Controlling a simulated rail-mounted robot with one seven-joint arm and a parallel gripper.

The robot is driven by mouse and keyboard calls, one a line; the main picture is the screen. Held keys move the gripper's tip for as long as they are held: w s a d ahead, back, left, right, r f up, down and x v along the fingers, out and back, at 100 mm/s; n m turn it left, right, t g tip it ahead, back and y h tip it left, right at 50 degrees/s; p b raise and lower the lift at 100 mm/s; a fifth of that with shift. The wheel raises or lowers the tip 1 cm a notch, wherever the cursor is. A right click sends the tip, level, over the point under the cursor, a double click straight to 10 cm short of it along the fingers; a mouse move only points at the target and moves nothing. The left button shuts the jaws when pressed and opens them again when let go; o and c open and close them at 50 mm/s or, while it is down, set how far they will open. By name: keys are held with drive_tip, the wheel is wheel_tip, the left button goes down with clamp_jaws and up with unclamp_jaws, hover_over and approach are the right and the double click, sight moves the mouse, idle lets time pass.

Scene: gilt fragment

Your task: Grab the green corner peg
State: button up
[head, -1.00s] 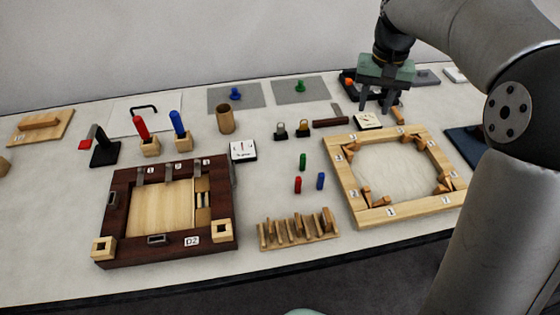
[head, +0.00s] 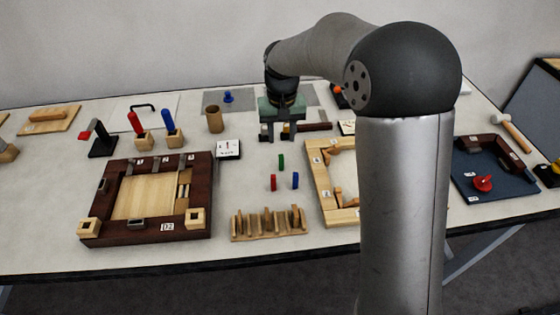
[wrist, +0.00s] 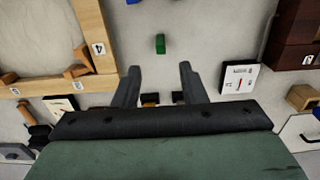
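The green corner peg (head: 281,160) stands on the table between the dark wooden frame and the light wooden frame. It also shows in the wrist view (wrist: 160,44), ahead of the fingers and about midway between them. My gripper (head: 278,138) is behind the peg in the head view, pointing down. In the wrist view (wrist: 158,70) its two fingers are spread with a gap between them. The peg is not between the fingers. A red peg (head: 273,182) and a blue peg (head: 295,180) stand just in front of the green one.
The light frame (head: 318,180) stands right of the pegs, and the dark frame (head: 90,228) stands left. A slotted wooden rack (head: 268,232) lies in front. A white dial card (head: 228,149) is left of my gripper. Bare table surrounds the pegs.

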sight(281, 156)
wheel_tip(281, 156, down, 8)
drive_tip(key=shift+f+p, duration=0.25)
drive_tip(key=shift+p, duration=0.6)
clamp_jaws()
